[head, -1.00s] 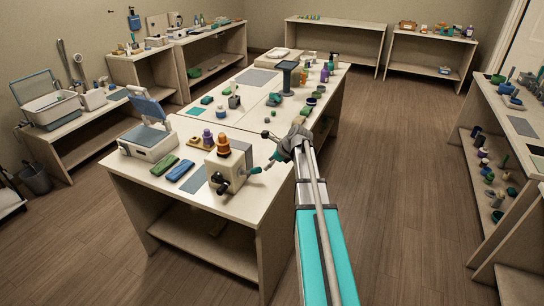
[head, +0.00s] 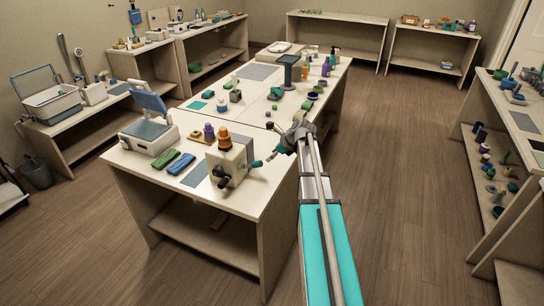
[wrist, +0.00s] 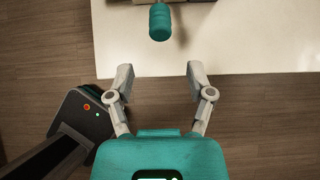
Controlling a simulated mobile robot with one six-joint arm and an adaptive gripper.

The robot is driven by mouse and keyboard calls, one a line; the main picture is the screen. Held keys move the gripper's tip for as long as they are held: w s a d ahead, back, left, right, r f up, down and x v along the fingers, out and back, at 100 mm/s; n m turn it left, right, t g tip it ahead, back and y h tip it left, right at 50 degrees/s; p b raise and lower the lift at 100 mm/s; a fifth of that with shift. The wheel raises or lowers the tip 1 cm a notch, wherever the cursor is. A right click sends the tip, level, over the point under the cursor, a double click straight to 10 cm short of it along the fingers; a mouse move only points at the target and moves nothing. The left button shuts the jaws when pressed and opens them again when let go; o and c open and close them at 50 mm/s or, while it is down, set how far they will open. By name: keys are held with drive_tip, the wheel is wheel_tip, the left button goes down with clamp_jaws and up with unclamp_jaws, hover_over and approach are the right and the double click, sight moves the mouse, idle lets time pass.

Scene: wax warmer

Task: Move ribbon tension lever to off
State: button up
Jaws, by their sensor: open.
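A cream box-shaped machine (head: 228,167) with an orange knob (head: 224,138) on top stands at the near right corner of the table. A dark lever (head: 222,181) is on its front, and a teal-ended handle (head: 256,164) sticks out from its right side. I cannot tell for sure which part is the ribbon tension lever. The teal handle end (wrist: 160,22) also shows in the wrist view, beyond and between my fingertips. My gripper (head: 273,143) is open and empty, just right of the machine. In the wrist view my gripper (wrist: 160,73) has its fingers apart, touching nothing.
The table (head: 130,165) also carries a hinged-lid press (head: 150,130), green (head: 167,159) and blue (head: 181,164) blocks and a grey mat (head: 195,174) left of the machine. Several small items and a dark stand (head: 289,72) are farther back. The floor right of the table is clear.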

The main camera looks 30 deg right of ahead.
sight(261, 163)
drive_tip(key=shift+b+x, duration=2.6)
drive_tip(key=shift+x, duration=1)
drive_tip(key=shift+w+a+f+b, duration=0.15)
drive_tip(key=shift+w+f+b, duration=0.05)
drive_tip(key=shift+f+b, duration=0.1)
